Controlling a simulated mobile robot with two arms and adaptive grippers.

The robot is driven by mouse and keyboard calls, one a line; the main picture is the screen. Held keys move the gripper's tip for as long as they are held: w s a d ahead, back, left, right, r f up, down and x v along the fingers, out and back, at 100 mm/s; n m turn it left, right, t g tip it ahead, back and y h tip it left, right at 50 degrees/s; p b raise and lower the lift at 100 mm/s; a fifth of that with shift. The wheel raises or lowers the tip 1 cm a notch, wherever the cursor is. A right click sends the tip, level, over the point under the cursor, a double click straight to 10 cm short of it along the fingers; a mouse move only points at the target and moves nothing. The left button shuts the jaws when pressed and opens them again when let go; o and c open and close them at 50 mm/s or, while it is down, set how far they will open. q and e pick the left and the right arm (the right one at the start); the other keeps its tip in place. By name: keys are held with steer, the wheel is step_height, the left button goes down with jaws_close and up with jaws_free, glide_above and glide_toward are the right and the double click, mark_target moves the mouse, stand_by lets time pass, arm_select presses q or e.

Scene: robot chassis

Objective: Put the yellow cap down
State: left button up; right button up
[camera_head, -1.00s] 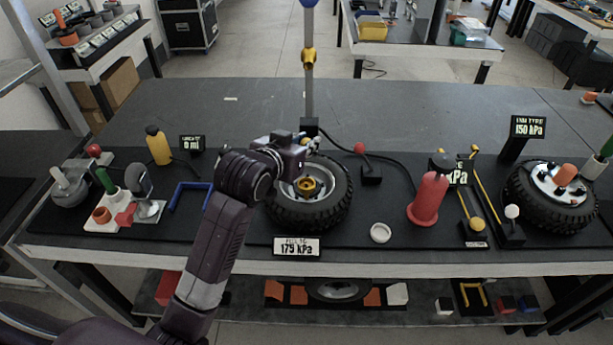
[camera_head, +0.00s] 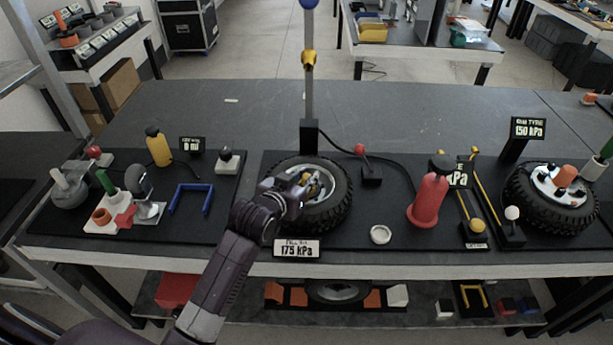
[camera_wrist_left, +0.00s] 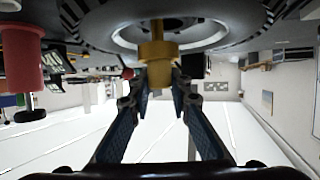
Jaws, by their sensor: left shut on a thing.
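The yellow cap (camera_wrist_left: 157,52) is a gold-yellow stepped cylinder. In the left wrist view it sits between the fingertips of my left gripper (camera_wrist_left: 160,80), which is shut on it. The cap is at the middle of the wheel (camera_wrist_left: 215,38); I cannot tell whether it is seated on the hub or only held against it. In the head view my left gripper (camera_head: 303,190) is at the left part of the rim of the wheel (camera_head: 335,205), and hides much of the hub and cap. My right gripper is not in view.
A white ring (camera_head: 381,234) and a red bottle (camera_head: 428,200) are to the right. A red-knobbed lever (camera_head: 371,170) and a post (camera_head: 309,110) stand behind. The rear tabletop (camera_head: 220,115) is mostly clear.

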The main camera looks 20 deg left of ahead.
arm_select(q)
steer(key=shift+f, duration=0.15)
steer(key=o, duration=0.7)
steer(key=shift+o, duration=0.2)
steer(key=shift+s+r, duration=0.1)
steer(key=shift+r, duration=0.1)
steer(key=v, duration=1.1)
steer(key=shift+s+b, duration=0.35)
steer(key=shift+s, duration=0.05)
